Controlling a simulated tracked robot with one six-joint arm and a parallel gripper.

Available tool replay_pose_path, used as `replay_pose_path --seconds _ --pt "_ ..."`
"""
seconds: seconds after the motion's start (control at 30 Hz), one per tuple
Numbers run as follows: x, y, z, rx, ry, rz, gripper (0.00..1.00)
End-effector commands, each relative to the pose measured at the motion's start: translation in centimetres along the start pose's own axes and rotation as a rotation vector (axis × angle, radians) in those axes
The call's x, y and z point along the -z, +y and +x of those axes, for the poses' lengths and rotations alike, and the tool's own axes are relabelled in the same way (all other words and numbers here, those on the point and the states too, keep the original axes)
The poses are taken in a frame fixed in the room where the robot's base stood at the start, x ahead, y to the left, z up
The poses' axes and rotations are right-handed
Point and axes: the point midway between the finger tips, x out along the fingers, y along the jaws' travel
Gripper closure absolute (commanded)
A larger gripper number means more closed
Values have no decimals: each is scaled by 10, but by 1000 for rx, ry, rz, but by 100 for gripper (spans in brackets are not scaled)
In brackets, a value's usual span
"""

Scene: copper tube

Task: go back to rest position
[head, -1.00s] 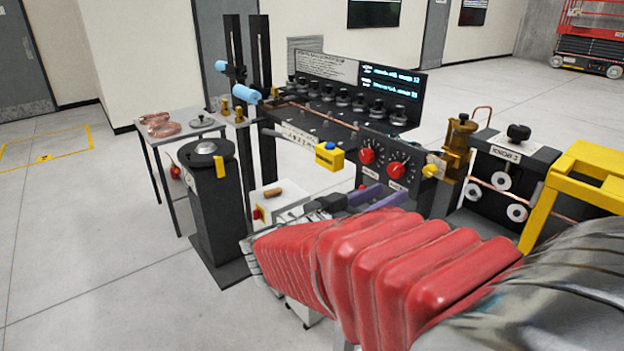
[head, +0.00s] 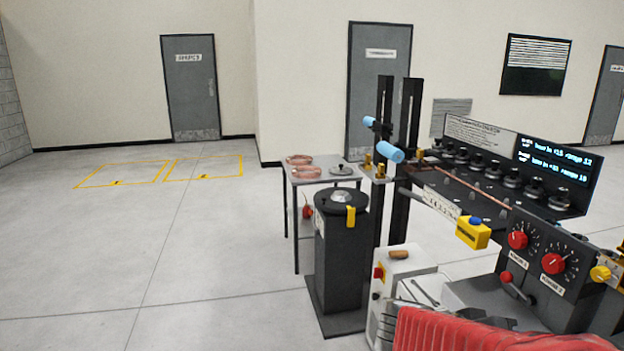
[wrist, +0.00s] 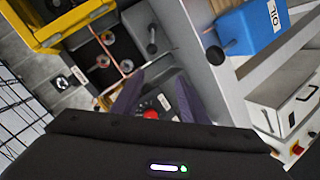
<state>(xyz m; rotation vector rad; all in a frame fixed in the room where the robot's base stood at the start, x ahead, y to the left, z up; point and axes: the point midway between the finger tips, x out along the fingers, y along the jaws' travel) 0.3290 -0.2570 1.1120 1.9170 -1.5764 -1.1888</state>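My gripper (wrist: 156,92) shows in the wrist view as two purple fingers. They stand apart, and I see nothing held between them. Behind and below the fingertips are a dark panel and a red knob (wrist: 151,114), at a distance I cannot tell. In the head view only the red ribbed sleeve of my arm shows, at the bottom right; the gripper itself is out of that frame. The copper tube (head: 480,195) runs along the bench in front of the row of black knobs.
A black pedestal (head: 342,260) and a small table (head: 312,180) with copper coils stand left of the bench (head: 430,190). A white box (head: 405,262) is near my arm. The left floor is open, with yellow markings. The wrist view shows a blue block (wrist: 250,28) and yellow frame (wrist: 62,22).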

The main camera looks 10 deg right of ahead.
Motion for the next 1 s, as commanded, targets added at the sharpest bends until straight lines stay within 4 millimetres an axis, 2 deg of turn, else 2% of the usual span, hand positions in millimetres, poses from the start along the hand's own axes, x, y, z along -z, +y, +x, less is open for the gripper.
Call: replay_pose_path --seconds 0.27,0.5,0.73,1.0 --pt "-54 -33 -20 244 -170 -240 60" --pt "-90 -65 -60 532 -225 -387 60" --pt "-106 -90 -114 823 -184 -450 60" --pt "-103 -100 -189 1130 -60 -390 60"
